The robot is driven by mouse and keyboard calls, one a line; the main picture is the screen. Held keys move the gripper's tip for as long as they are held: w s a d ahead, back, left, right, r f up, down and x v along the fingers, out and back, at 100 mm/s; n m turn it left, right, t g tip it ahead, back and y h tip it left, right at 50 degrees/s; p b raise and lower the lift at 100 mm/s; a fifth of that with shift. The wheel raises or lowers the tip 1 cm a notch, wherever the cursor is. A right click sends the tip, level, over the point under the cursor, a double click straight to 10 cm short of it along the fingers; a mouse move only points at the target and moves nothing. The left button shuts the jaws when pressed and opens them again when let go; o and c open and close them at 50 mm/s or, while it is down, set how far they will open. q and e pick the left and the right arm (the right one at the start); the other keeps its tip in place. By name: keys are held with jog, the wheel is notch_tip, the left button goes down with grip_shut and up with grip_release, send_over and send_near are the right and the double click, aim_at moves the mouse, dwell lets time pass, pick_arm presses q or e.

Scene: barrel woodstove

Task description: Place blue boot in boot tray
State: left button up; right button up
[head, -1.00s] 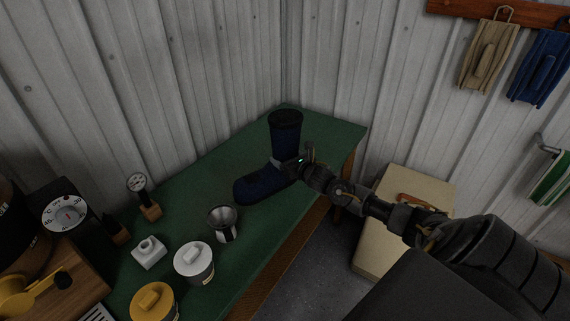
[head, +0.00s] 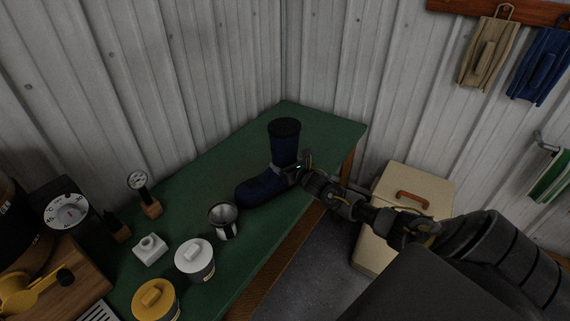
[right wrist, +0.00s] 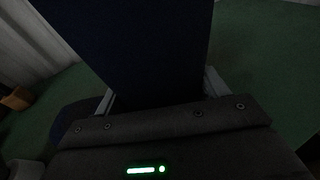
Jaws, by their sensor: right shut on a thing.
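The blue boot (head: 284,143) is upright on the far part of the green-topped bench (head: 318,130), its toe pointing left in the head view. My right gripper (head: 283,168) is shut on the boot around its ankle. In the right wrist view the dark blue boot shaft (right wrist: 140,45) fills the space between the two fingers (right wrist: 160,92). I cannot tell whether the sole touches the bench. No boot tray can be made out in these views. My left gripper is not in view.
Corrugated walls close the corner.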

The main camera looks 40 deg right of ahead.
jog(key=o, duration=1.4)
jog(key=shift+f, duration=0.15)
jog(key=o, duration=0.4)
